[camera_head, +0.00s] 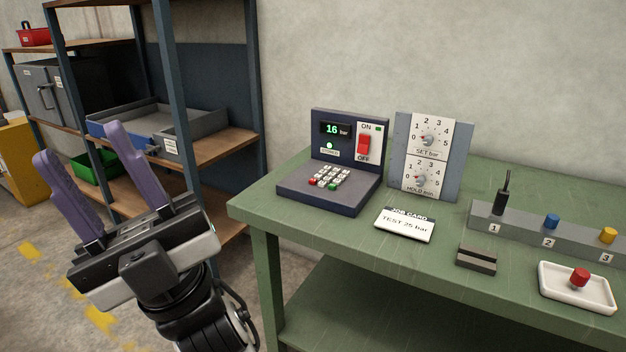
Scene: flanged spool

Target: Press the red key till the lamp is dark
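A dark blue control box (293,196) stands at the left end of the green bench. Its keypad has white keys, a red key (312,181) at the front left and a green key (332,186) at the front right. A round lamp (329,146) on its upright panel glows green. Above it the display (335,130) reads 16 bar. A red ON/OFF rocker switch (364,145) sits to the right. My gripper (84,166) has purple fingers spread wide apart. It is open and empty, left of the bench and well clear of the box.
The green bench (265,212) carries a panel with two dials (399,155), a job card (404,225) reading TEST 25 bar, a dark grey block (476,261), a numbered rack (520,233) and a white tray (548,286) holding a red-topped piece. Shelving (180,80) stands behind my gripper.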

